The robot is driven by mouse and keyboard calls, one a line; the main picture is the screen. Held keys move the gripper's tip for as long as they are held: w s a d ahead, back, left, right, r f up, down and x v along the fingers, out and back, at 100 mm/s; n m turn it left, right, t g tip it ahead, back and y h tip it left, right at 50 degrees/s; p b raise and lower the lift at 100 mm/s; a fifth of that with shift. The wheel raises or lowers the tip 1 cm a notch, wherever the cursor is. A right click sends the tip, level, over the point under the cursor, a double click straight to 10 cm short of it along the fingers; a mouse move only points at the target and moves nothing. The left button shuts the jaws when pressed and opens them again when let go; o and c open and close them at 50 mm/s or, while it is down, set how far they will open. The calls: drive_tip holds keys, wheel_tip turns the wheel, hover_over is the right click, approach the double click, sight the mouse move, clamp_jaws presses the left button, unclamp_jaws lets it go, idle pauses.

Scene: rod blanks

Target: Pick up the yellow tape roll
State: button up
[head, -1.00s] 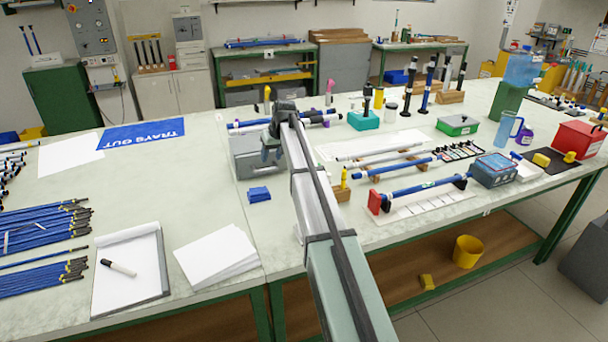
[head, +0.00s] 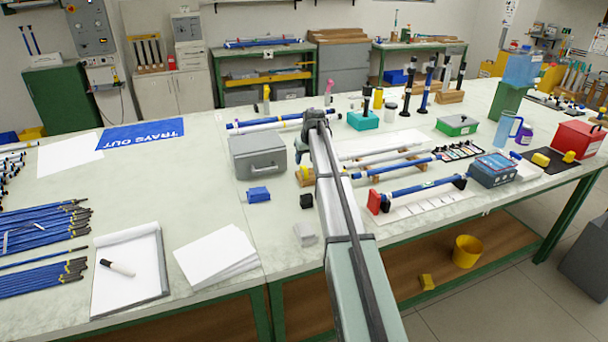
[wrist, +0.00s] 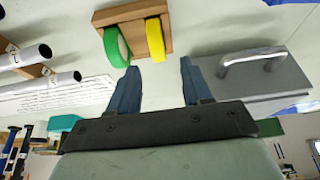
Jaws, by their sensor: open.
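The yellow tape roll (wrist: 155,40) stands on edge in a wooden holder (wrist: 170,22) in the wrist view, beside a green tape roll (wrist: 116,46). My gripper (wrist: 158,68) is open and empty. Its two fingers show in the wrist view, with the yellow roll beyond the fingertips, between their lines and nearer the left finger. The roll is apart from both fingers.
A grey metal case (head: 258,157) with a handle stands left of the holder. Rods on wooden rests (head: 372,174) lie to the right. A blue block (head: 258,194) and small black and grey blocks sit at the front left of my arm.

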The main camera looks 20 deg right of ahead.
sight(304, 166)
drive_tip(key=shift+x, duration=3.15)
drive_tip(key=shift+d, duration=0.15)
clamp_jaws()
